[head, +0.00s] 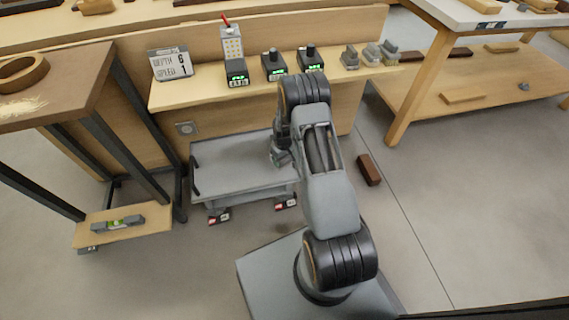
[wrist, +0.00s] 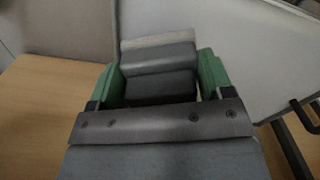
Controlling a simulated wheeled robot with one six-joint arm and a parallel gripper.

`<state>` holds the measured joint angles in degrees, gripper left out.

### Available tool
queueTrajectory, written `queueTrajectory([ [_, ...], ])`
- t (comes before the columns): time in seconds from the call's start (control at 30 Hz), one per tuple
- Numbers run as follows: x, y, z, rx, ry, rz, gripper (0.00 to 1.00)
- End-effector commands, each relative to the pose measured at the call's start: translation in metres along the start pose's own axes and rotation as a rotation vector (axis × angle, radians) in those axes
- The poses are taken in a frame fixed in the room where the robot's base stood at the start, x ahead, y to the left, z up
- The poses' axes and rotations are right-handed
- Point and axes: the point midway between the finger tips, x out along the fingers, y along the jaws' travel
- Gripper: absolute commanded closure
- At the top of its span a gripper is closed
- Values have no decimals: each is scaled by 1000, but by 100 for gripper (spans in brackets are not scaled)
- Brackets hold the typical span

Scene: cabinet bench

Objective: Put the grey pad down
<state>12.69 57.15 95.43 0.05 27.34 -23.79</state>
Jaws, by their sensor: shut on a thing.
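My gripper's green fingers (wrist: 160,82) are shut on a grey pad (wrist: 158,58) in the wrist view. The pad is dark grey with a paler strip along its far edge, and it sits between the two fingers. In the head view my gripper (head: 281,157) is partly hidden by my arm, near the back right of the grey cart (head: 225,182). The held pad cannot be made out there. Whether the pad touches any surface cannot be told.
The cart's top looks bare. Several grey blocks (head: 372,54) stand at the right of the wooden shelf (head: 210,98), beside black devices with green displays (head: 274,66). A brown block (head: 368,170) lies on the floor right of my arm. A table (head: 70,85) stands left.

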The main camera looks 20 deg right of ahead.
Motion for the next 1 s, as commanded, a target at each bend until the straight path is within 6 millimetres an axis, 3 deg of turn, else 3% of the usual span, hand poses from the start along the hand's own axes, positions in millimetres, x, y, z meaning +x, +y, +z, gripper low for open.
queueTrajectory([
  [0.23, 36, 4, -1, 0, -1, 0, 52],
  [0.67, 40, 4, -1, 1, 0, 0, 52],
  [0.7, 40, 4, -1, 1, 0, 0, 25],
  [1.0, 39, 4, -1, 1, 0, 0, 1],
])
